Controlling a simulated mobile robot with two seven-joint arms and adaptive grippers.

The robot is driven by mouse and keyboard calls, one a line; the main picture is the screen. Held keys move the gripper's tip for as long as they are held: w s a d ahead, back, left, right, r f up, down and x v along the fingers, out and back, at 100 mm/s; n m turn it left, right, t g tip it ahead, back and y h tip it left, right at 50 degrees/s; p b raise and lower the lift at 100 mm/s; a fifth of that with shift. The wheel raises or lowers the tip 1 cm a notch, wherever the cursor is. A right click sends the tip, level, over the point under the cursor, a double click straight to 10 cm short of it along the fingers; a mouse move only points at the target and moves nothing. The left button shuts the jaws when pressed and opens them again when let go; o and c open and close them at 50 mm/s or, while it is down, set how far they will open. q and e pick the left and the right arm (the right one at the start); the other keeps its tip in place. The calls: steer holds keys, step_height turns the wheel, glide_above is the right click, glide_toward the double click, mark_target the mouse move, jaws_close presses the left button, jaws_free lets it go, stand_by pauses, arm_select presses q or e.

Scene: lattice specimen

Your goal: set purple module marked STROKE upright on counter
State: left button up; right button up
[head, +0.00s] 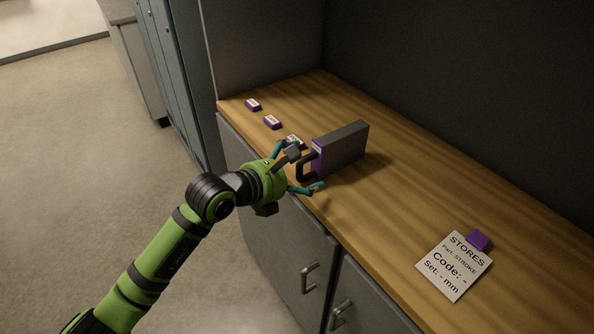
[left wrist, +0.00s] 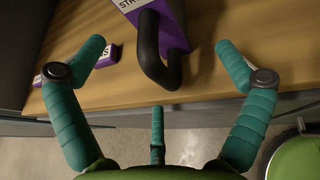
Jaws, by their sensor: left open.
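The module (head: 345,146) is a grey slab with a purple front face and a dark loop handle. It stands on a narrow side on the wooden counter (head: 400,190), handle toward the front edge. In the left wrist view its purple face (left wrist: 174,28) carries a white label, partly cut off, with letters starting "STR". My left gripper (head: 305,166) is open at the counter's front edge. In the left wrist view the handle (left wrist: 150,55) lies between its spread teal fingers, with gaps on both sides; it does not look gripped. My right gripper is not in view.
Several small purple blocks with white labels (head: 272,122) line the counter's front edge to the left. A white STORES card (head: 455,266) reading "Part: STROKE" lies at right beside a purple block (head: 479,240). The counter between module and card is clear. Cabinet doors with handles (head: 309,277) are below.

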arm_select(q)
steer(key=shift+s+a+r, duration=0.1)
steer(key=shift+a+r, duration=0.05)
steer(key=p+v, duration=0.3)
steer(key=v, duration=0.4)
steer(key=shift+s+a, duration=0.25)
steer(key=shift+s, duration=0.05)
stand_by(1.2)
stand_by(0.3)
steer(key=v, duration=1.2)
stand_by(0.5)
